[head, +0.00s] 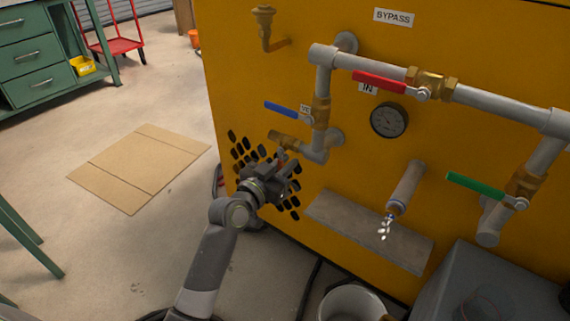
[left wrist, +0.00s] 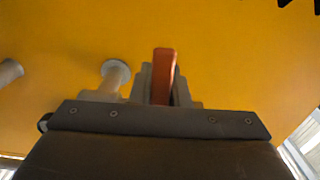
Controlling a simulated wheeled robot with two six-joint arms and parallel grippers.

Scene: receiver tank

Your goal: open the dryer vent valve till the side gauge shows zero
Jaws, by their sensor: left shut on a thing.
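My left gripper (head: 284,172) is at the yellow panel, just below a brass fitting (head: 282,140) on the grey pipework. In the left wrist view an orange-red lever (left wrist: 165,68) stands upright between the fingers, and the gripper is shut on it. In the head view the gripper mostly covers this lever. A round dark gauge (head: 388,120) is on the panel to the right; its needle is too small to read. My right gripper is not in view.
A red-handled valve (head: 380,82) sits on the upper pipe, a green-handled one (head: 475,185) at right. White bits hang below a short pipe (head: 405,187), over a white bucket (head: 352,304). A grey ledge (head: 370,230) juts out below. Flat cardboard (head: 140,165) lies on open floor.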

